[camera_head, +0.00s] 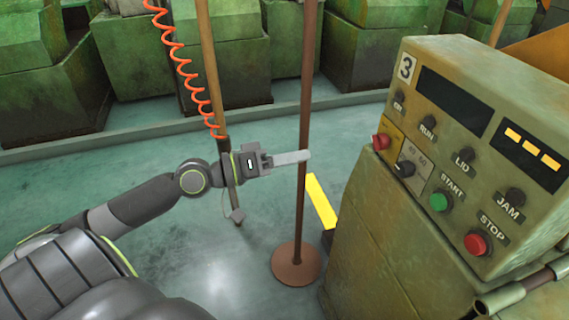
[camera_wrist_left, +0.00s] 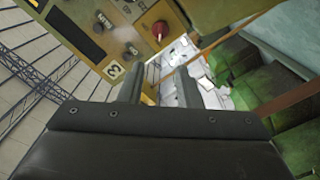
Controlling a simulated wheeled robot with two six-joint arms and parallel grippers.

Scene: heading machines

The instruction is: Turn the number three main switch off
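The machine marked 3 (camera_head: 400,218) stands at the right of the head view, its sloped panel facing me. A red knob (camera_head: 381,141) sits on a yellow plate at the panel's left edge; its on or off position cannot be read. It also shows as a red knob (camera_wrist_left: 160,29) at the top of the left wrist view. Just below the yellow plate is a black selector (camera_head: 405,168) marked 40 and 60. My left gripper (camera_head: 303,156) is left of the panel, apart from it. In the wrist view its fingers (camera_wrist_left: 160,90) are spread and empty.
A brown post (camera_head: 305,110) on a round base stands by my left gripper. Another post and an orange coiled cable (camera_head: 190,75) are further left. The panel also has green START (camera_head: 439,201) and red STOP (camera_head: 477,243) buttons. Green machines line the back.

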